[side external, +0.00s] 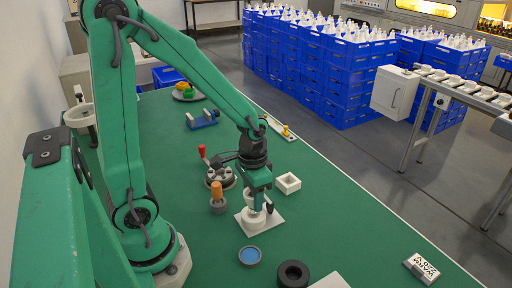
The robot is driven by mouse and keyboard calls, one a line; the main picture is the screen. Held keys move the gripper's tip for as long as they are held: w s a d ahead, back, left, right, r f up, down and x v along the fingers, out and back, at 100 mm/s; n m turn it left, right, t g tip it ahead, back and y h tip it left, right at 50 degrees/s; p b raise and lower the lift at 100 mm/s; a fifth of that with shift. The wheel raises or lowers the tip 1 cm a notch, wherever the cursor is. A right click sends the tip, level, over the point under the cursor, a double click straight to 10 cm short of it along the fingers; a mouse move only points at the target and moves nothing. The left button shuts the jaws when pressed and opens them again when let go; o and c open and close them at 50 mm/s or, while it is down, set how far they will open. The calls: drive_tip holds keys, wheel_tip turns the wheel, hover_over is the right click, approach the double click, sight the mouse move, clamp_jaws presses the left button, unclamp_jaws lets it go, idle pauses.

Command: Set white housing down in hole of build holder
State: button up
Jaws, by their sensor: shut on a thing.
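My gripper (259,207) is pointing down at the middle of the green bench, with its fingers shut on a small white housing (256,199). The housing is partly hidden by the fingers. Right below it is the build holder (275,220), a flat white square plate with a raised round white part at its middle. The housing is at or just over this round part. I cannot tell whether it sits in the hole or is still apart from it, as the fingers and white-on-white hide the contact.
A blue-topped disc (250,257) and black ring (293,273) lie in front. A lettered block (421,268) lies right. Green bench between is clear.

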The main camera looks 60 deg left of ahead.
drive_tip(key=shift+f, duration=1.5)
idle(1.9)
drive_tip(key=o, duration=1.1)
drive_tip(key=shift+r, duration=0.15)
drive_tip(key=shift+r, duration=3.8)
